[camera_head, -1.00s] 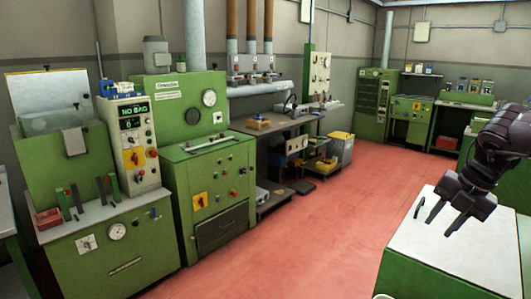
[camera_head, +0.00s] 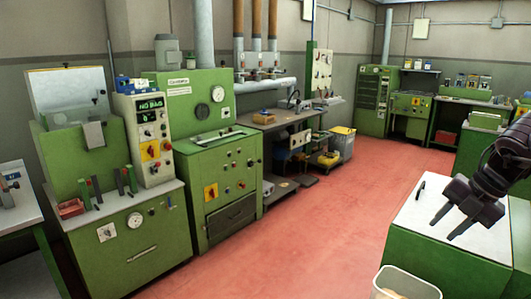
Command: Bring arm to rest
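My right gripper (camera_head: 447,225) hangs above the white top of a green cabinet (camera_head: 408,224) at the right side of the head view. Its two dark fingers are apart, with nothing visible between them. My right arm comes in from the right edge. My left gripper and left arm are not in view.
A pale tub (camera_head: 402,284) is cut off by the bottom edge, its contents unclear. A green machine (camera_head: 110,240) with a "NO BAG" display stands at left, beside another green machine (camera_head: 213,180). A workbench (camera_head: 285,125) stands farther back. The red floor (camera_head: 310,225) between is clear.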

